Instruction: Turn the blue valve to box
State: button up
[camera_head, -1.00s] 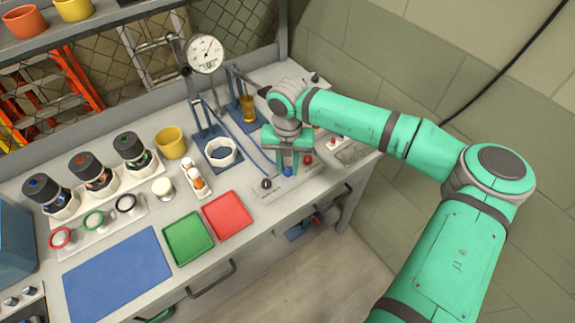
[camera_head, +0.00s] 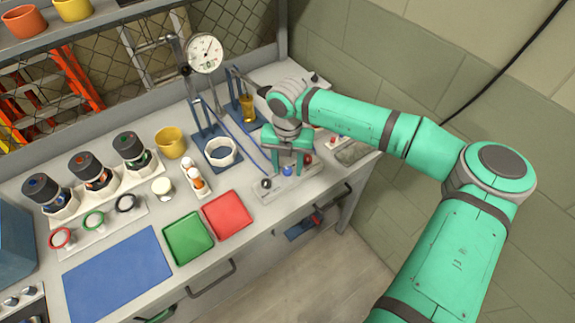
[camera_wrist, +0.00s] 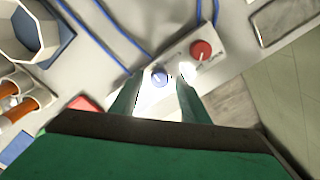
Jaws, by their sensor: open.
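The blue valve (camera_head: 288,171) is a small round knob on a pale panel (camera_head: 262,193) at the front right of the bench. In the wrist view the blue valve (camera_wrist: 158,79) shows between the tips of my gripper's two green fingers. My gripper (camera_wrist: 157,92) is open, with a finger to each side of the valve; I cannot tell whether either touches it. In the head view my gripper (camera_head: 289,162) points down over the panel, just behind the valve. A red knob (camera_wrist: 201,50) sits on the same panel, right of the blue one. Which way the blue valve points is unclear.
A black knob (camera_head: 266,184) stands left of the blue valve. Blue cables (camera_wrist: 115,30) run behind the panel. A white bowl (camera_head: 220,152), a red tray (camera_head: 228,216) and a green tray (camera_head: 188,237) lie to the left. The floor in front is clear.

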aim_at(287, 170)
notch_tip(287, 170, up, 11)
dwell(0.5)
jog(key=shift+a+f, duration=0.1)
jog(key=shift+f, duration=0.05)
